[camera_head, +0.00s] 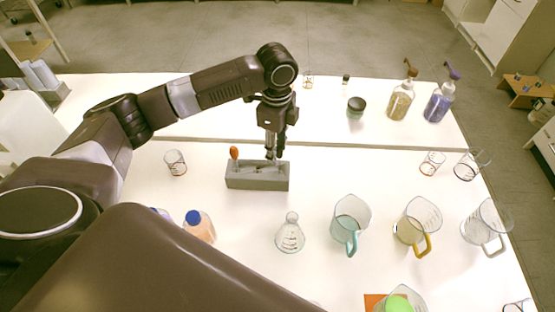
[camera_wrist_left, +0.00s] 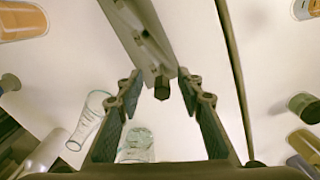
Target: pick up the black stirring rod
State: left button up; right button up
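A grey rack (camera_head: 257,182) stands on the white table, and it also shows at the top of the left wrist view (camera_wrist_left: 128,30). My left gripper (camera_head: 274,156) points down over the rack's right part. In the left wrist view its two fingers (camera_wrist_left: 160,92) are apart. A dark six-sided end, seemingly of the black stirring rod (camera_wrist_left: 161,89), shows between the fingertips, with no clear contact. In the head view the rod cannot be told apart from the dark gripper. My right gripper is out of view.
An orange-handled tool (camera_head: 234,152) stands in the rack's left end. A glass beaker (camera_head: 175,163) is to the left, and a flask (camera_head: 290,236) and a blue-handled jug (camera_head: 350,224) are in front. Pump bottles (camera_head: 401,101) stand at the back right.

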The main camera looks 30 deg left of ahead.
aim_at(279, 160)
pick_arm(q)
jog(key=f, duration=0.3)
jog(key=f+p, duration=0.1)
jog(key=f, duration=0.1)
jog(key=shift+w+d, duration=0.1)
jog(key=shift+d, duration=0.25)
grip_shut()
